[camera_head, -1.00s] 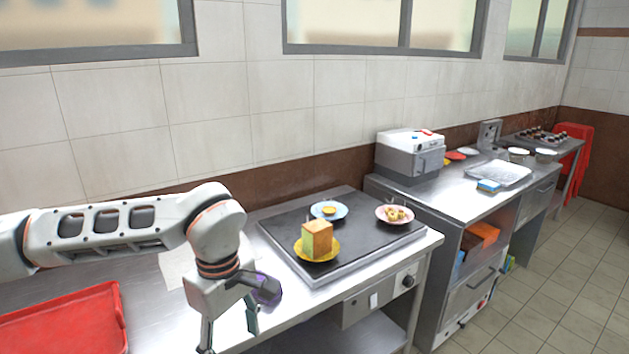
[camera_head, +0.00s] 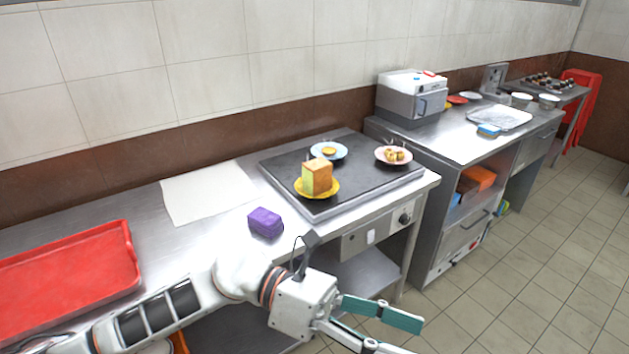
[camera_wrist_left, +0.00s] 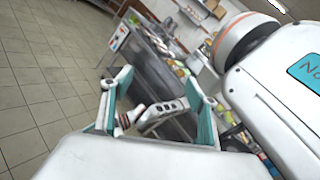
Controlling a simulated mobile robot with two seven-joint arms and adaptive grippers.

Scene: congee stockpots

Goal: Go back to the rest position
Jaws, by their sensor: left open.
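My left arm comes in from the lower left in the head view. Its gripper (camera_head: 398,331) is open and empty, in front of the counter's front edge and over the floor side. In the left wrist view the two teal-padded fingers (camera_wrist_left: 160,108) stand apart with nothing held between them; a counter shows beyond. My right gripper is not in view.
A purple block (camera_head: 265,222) lies on the steel counter near its front edge. A red tray (camera_head: 128,262) is at left, a white sheet (camera_head: 205,193) behind. A black griddle (camera_head: 283,172) carries several plates of food. Tiled floor (camera_head: 500,300) is free at right.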

